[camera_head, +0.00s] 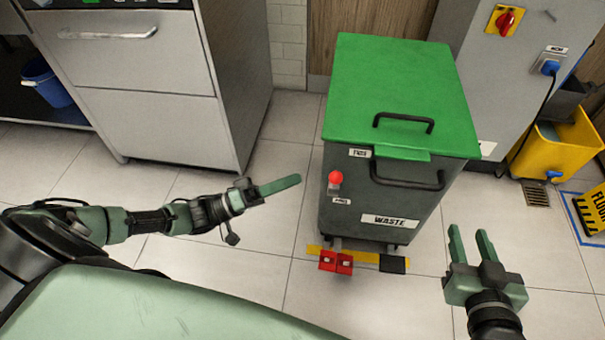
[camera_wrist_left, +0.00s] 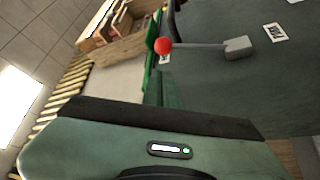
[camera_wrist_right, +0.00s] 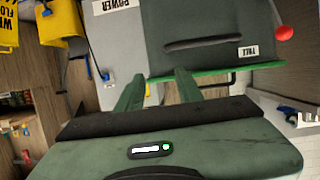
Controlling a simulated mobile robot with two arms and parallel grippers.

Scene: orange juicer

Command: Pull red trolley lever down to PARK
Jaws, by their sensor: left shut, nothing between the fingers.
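The waste trolley (camera_head: 345,215) is a dark grey bin with a green lid, standing on the tiled floor. Its red lever knob (camera_head: 336,177) is at the upper left of its front face, between a label above and one below. In the left wrist view the red knob (camera_wrist_left: 163,46) sits at the end of a grey rod. The knob also shows at the right in the right wrist view (camera_wrist_right: 284,33). My left gripper (camera_head: 298,180) is shut and empty, a short way left of the knob and apart from it. My right gripper (camera_head: 468,238) is open and empty, right of the trolley.
A steel appliance (camera_head: 150,110) stands at the left. A yellow mop bucket (camera_head: 560,140) and a floor sign (camera_head: 590,208) are at the right.

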